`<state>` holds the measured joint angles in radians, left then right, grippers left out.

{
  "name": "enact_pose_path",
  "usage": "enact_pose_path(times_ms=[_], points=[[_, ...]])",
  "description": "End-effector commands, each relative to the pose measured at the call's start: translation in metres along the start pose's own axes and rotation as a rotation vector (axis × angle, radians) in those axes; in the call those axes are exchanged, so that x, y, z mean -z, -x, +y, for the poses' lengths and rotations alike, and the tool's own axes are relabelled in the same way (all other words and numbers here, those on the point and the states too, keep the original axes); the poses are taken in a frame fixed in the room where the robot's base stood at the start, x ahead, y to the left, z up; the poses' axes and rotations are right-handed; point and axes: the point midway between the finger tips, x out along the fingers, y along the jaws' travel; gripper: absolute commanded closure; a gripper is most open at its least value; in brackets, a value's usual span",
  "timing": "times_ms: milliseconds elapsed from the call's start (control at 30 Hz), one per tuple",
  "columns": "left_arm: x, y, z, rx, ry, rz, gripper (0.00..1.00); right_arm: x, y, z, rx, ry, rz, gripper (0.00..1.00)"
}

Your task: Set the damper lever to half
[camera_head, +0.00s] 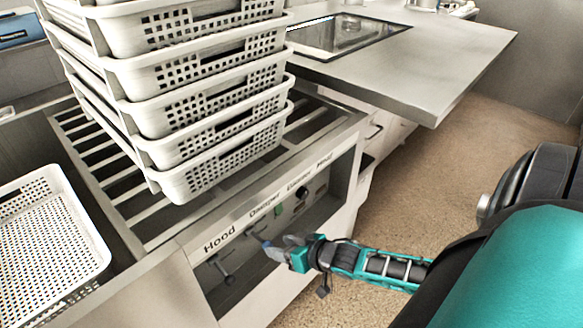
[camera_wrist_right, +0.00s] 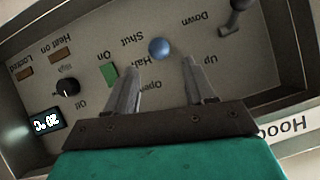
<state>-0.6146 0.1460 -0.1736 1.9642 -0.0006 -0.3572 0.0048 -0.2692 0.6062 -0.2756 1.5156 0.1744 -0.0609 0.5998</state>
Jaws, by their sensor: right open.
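The damper lever has a blue ball knob (camera_wrist_right: 160,47), seen in the right wrist view close to the word "Shut" and above "Half" and "Open" in that upside-down picture. In the head view the damper lever (camera_head: 251,234) sits under the "Damper" label on the front panel. My right gripper (camera_wrist_right: 160,68) is open, its two fingers pointing at the panel, with the knob just past and between the fingertips. No contact shows. In the head view my right gripper (camera_head: 276,243) partly covers the lever's end. My left gripper is not in view.
The hood lever (camera_head: 223,268) is beside the damper lever; it also shows in the wrist view (camera_wrist_right: 235,14). A green switch (camera_wrist_right: 108,74), a black knob (camera_wrist_right: 67,87) and a display (camera_wrist_right: 46,123) share the panel. Stacked white baskets (camera_head: 205,135) stand on the slatted top above.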

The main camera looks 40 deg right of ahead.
Motion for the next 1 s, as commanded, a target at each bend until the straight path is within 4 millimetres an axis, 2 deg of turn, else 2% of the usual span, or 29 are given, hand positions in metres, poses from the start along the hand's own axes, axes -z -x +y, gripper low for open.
enact_pose_path(times_ms=[100,267,867,933,1000], points=[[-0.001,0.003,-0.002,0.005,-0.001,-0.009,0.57,0.001,0.017,0.0,0.0,0.0,-0.001,0.46],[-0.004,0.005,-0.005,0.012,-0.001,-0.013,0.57,0.0,0.028,0.0,0.0,0.001,0.0,0.46],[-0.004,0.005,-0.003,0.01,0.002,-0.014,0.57,0.0,0.029,0.0,0.0,0.001,0.001,0.46],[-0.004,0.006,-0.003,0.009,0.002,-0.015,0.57,-0.002,0.03,-0.004,0.003,0.002,-0.002,0.46],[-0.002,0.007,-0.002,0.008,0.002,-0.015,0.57,-0.008,0.034,-0.019,0.009,0.015,-0.011,0.46]])
